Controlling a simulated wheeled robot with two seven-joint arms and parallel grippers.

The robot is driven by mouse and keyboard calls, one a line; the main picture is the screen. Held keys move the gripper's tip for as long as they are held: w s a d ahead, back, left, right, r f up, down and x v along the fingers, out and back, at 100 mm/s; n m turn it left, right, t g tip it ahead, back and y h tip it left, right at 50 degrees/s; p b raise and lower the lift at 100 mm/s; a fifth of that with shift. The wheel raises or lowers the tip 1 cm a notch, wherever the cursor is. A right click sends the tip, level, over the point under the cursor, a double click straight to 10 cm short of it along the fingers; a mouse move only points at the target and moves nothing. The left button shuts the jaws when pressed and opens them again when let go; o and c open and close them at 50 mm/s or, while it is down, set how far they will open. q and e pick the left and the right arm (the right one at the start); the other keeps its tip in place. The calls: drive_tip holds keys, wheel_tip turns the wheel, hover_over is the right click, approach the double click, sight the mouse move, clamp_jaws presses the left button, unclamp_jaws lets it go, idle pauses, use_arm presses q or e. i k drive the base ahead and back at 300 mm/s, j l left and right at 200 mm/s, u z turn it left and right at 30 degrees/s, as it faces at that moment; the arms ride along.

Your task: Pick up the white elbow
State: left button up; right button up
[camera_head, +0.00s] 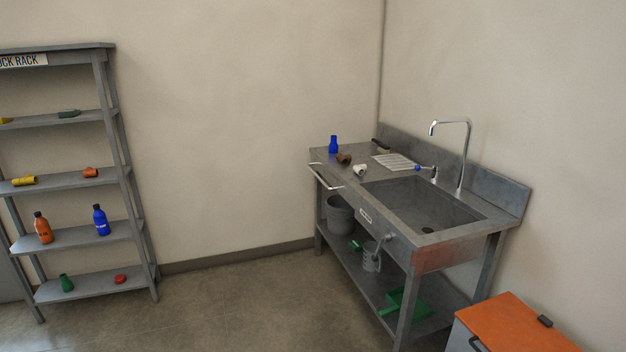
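The white elbow (360,170) is a small white pipe fitting. It lies on the flat left part of the metal sink bench (325,158), near the front edge and left of the basin. A brown fitting (344,158) lies just behind and left of it, and a blue fitting (333,144) stands upright farther back. Neither of my grippers shows in the head view, and nothing is seen touching the elbow.
The sink basin (428,205) and tall tap (467,150) are right of the elbow. A rail (322,179) juts from the bench front. An orange-topped box (515,325) stands at lower right, a stock rack (75,238) at left. Floor (250,310) between is clear.

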sight(360, 170)
drive_tip(key=i, duration=2.8)
drive_tip(key=i+z, duration=0.1)
drive_tip(key=i, duration=0.45)
drive_tip(key=i+j+z, duration=0.1)
drive_tip(key=i, duration=0.45)
